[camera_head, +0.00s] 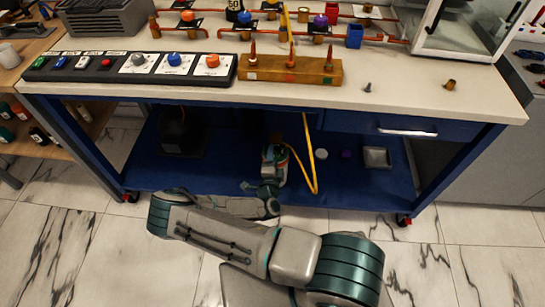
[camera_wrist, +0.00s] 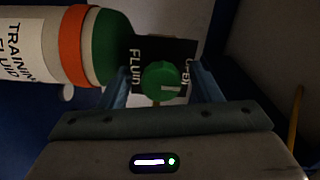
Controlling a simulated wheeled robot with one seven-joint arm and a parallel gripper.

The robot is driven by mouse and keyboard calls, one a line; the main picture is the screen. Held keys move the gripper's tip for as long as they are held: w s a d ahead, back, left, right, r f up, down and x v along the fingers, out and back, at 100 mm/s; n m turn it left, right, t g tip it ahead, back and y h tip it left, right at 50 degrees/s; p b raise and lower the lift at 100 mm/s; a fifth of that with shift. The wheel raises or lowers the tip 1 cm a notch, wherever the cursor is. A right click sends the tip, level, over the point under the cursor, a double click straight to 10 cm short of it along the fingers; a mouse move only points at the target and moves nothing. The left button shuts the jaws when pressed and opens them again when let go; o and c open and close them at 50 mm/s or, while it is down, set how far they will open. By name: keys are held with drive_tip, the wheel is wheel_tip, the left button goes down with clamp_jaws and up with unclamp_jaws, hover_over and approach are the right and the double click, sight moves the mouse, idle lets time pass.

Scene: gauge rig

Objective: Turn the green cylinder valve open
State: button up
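The green cylinder (camera_wrist: 112,45) has an orange band and a white "TRAINING FLUID" label; it fills the upper left of the wrist view. Its round green valve knob (camera_wrist: 162,82) with a pale mark is near the middle, in front of a dark plate with white lettering. My gripper (camera_wrist: 162,88) is open, with one finger on each side of the knob. Dark gaps show between the knob and both fingers. In the head view the cylinder (camera_head: 281,163) is small on the lower shelf, with my wrist beside it; the knob cannot be made out there.
The blue lower shelf (camera_head: 345,190) lies under the workbench top (camera_head: 420,95). A yellow hose (camera_head: 306,150) hangs just right of the cylinder. A dark object (camera_head: 180,130) stands at the shelf's left; a small grey tray (camera_head: 377,157) is at its right.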

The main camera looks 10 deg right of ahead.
drive_tip(key=v, duration=1.3)
drive_tip(key=shift+s+p, duration=0.3)
drive_tip(key=shift+s, duration=0.05)
drive_tip(key=shift+a, duration=0.1)
drive_tip(key=s+d+r+m+g+h+p, duration=0.2)
drive_tip(key=r+m+g, duration=0.4)
drive_tip(key=r+m, duration=0.4)
drive_tip(key=s+d+r+m+g+h+p, duration=0.1)
drive_tip(key=d+r+m+g+h+p, duration=0.15)
drive_tip(key=r+m+g, duration=0.65)
drive_tip(key=s+d+r+m+g+h+p, duration=0.25)
drive_tip(key=r+m, duration=0.55)
drive_tip(key=m, duration=0.5)
drive_tip(key=s+a+r+m+t+y+p, duration=0.1)
drive_tip(key=s+r+m+y+p, duration=0.1)
drive_tip(key=r+m+y, duration=0.4)
drive_tip(key=s+a+r+m+t+y+p, duration=0.1)
drive_tip(key=s+r+m+y, duration=0.4)
drive_tip(key=r+m, duration=0.9)
wheel_tip(320, 180, up, 5)
drive_tip(key=shift+s+f+m+t+y+p, duration=0.1)
drive_tip(key=shift+s+m+t+y+p, duration=0.15)
drive_tip(key=shift+t+y+p, duration=0.5)
